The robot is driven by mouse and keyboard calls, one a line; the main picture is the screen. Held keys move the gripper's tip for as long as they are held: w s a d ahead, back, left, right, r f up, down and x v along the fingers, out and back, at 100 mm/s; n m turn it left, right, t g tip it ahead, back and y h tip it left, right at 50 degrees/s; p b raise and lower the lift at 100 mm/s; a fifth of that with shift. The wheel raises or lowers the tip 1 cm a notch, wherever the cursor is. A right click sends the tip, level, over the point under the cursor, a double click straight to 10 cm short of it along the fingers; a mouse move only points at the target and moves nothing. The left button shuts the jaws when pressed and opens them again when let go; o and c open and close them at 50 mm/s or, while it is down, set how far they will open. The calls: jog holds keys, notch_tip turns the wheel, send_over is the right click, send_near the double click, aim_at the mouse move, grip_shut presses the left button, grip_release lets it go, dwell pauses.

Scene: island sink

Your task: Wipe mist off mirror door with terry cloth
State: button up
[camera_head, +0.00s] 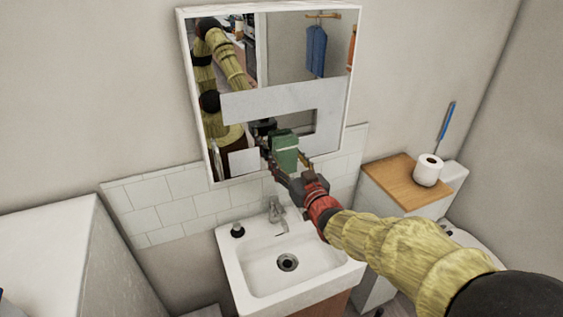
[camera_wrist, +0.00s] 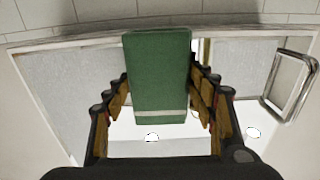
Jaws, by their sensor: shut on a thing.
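The mirror door (camera_head: 282,80) hangs on the wall above the sink, framed in white. A pale grey misted band (camera_head: 262,100) crosses its middle, with another misted patch (camera_head: 244,162) at lower left and some at lower right. Between and above these the glass reflects clearly. My gripper (camera_head: 284,171) is shut on the green terry cloth (camera_head: 286,148), in front of the mirror's lower part. In the wrist view the cloth (camera_wrist: 158,70) stands between the fingers, a pale stripe near its lower end. I cannot tell whether the cloth touches the glass.
The white sink (camera_head: 245,275) with its faucet (camera_head: 275,209) lies below, a small dark-topped bottle (camera_head: 238,230) on its rim. At right a wooden-topped cabinet (camera_head: 394,180) holds a toilet roll (camera_head: 428,170) and a blue-handled brush (camera_head: 446,122). A white unit (camera_head: 50,250) stands at left.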

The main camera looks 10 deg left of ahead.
aim_at(257, 133)
jog(key=shift+w+d+r+p, duration=0.15)
jog(key=shift+w+d, duration=1.15)
jog(key=shift+d, duration=0.8)
jog(key=shift+w+d+f+p, duration=0.1)
jog(key=shift+w+d+p, duration=0.1)
jog(key=shift+w+d, duration=1.55)
jog(key=shift+w+d+r+p, duration=0.15)
jog(key=shift+w+d, duration=0.75)
jog(key=shift+d, duration=1.6)
jog(key=shift+r+p, duration=2.65)
jog(key=shift+r, duration=1.45)
jog(key=shift+s+a+f+b, duration=0.1)
jog(key=shift+s+a+b, duration=0.25)
jog(key=shift+a, duration=0.2)
jog(key=shift+s+a+b, duration=0.25)
jog(key=shift+s+a, duration=0.05)
jog(key=shift+a, duration=0.25)
jog(key=shift+s+a+b, duration=0.3)
jog(key=shift+s+a, duration=0.1)
jog(key=shift+a, duration=0.2)
